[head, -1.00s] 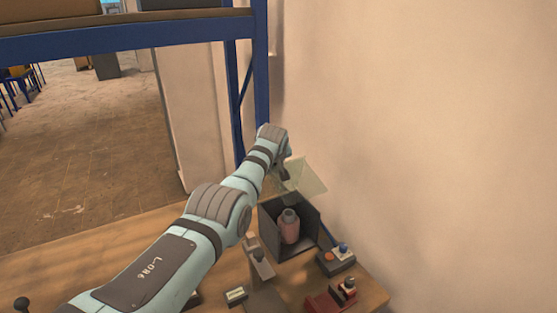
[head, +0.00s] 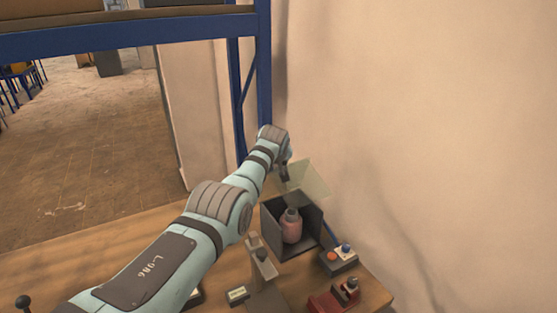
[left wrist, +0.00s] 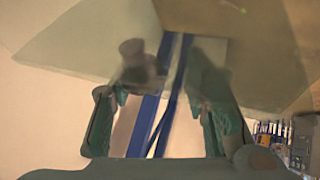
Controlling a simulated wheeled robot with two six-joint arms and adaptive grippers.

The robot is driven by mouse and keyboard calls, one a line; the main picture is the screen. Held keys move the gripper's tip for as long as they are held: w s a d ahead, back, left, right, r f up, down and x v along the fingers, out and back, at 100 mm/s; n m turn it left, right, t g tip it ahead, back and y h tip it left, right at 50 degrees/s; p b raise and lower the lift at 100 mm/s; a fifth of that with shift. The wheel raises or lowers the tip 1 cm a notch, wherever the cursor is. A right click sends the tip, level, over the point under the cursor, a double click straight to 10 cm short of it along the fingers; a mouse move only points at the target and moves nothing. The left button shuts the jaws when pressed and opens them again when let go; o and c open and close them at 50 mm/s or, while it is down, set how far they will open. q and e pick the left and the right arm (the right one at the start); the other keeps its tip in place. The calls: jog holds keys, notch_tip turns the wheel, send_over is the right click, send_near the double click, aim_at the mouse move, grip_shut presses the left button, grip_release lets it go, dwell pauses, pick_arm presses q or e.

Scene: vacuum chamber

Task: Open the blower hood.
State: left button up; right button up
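The blower hood (head: 311,180) is a clear, faintly greenish panel raised at a tilt above a dark open-fronted box (head: 311,221). A pink bottle (head: 291,228) with a grey cap stands in the box. My left gripper (head: 285,174) is at the hood's left side, small and partly hidden by its wrist. In the left wrist view, the left gripper's fingers (left wrist: 163,92) are spread apart, with the translucent hood (left wrist: 90,45) across them. A grey knob (left wrist: 136,62) shows between the fingers, nearer the left one; contact cannot be told. My right gripper is not in view.
On the wooden table, a button box (head: 338,259) with red and blue buttons and a red device (head: 333,300) stand right of and in front of the box. A grey stand (head: 262,270) is in front. A blue rack post (head: 264,70) and a wall (head: 420,130) are close behind.

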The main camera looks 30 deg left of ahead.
pick_arm(q)
notch_tip(320, 180, up, 8)
send_over(275, 171)
jog(key=shift+s+d+r, duration=0.1)
jog(key=shift+s+r, duration=0.1)
jog(key=shift+w, duration=0.1)
dwell(0.5)
